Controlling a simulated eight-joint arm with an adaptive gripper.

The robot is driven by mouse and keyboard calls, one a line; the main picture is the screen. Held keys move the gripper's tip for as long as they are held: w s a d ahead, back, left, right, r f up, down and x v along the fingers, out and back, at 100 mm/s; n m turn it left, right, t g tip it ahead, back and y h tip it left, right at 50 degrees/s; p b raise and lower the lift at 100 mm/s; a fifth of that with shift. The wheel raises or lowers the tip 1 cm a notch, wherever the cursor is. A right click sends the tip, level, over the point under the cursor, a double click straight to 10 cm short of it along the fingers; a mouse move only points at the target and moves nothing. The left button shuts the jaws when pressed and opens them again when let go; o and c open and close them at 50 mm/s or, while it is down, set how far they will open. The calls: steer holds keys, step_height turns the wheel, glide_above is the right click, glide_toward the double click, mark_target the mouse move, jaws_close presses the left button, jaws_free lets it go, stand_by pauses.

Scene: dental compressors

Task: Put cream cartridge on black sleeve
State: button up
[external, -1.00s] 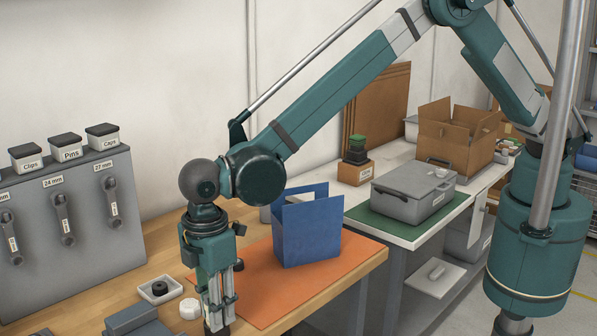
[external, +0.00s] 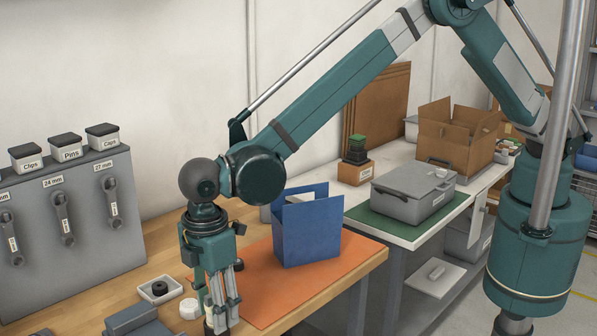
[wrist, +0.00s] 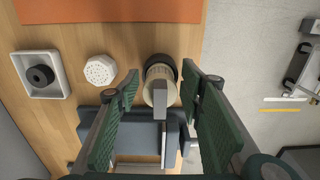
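The cream cartridge (wrist: 157,73) stands between my fingers in the wrist view. A black sleeve (wrist: 164,59) shows as a dark ring around its far side and seems to be under it; how deep they fit together I cannot tell. My gripper (wrist: 161,72) is open, its green finger pads on either side of the cartridge with gaps. In the external view my gripper (external: 220,326) points straight down at the lower edge of the picture. There a little of the cream cartridge (external: 208,319) shows by the fingers, and its lower end is mostly hidden.
A white octagonal cap (wrist: 100,70) and a white tray (wrist: 55,91) with a black ring (wrist: 41,76) sit left of the cartridge. A blue-grey block (wrist: 103,125) lies close by. A blue box (external: 308,232) stands on the orange mat (external: 262,285). The table edge is close on the right.

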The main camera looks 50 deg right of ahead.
step_height(320, 180, up, 12)
steer(key=shift+f, duration=0.1)
stand_by(0.5)
stand_by(0.5)
stand_by(0.5)
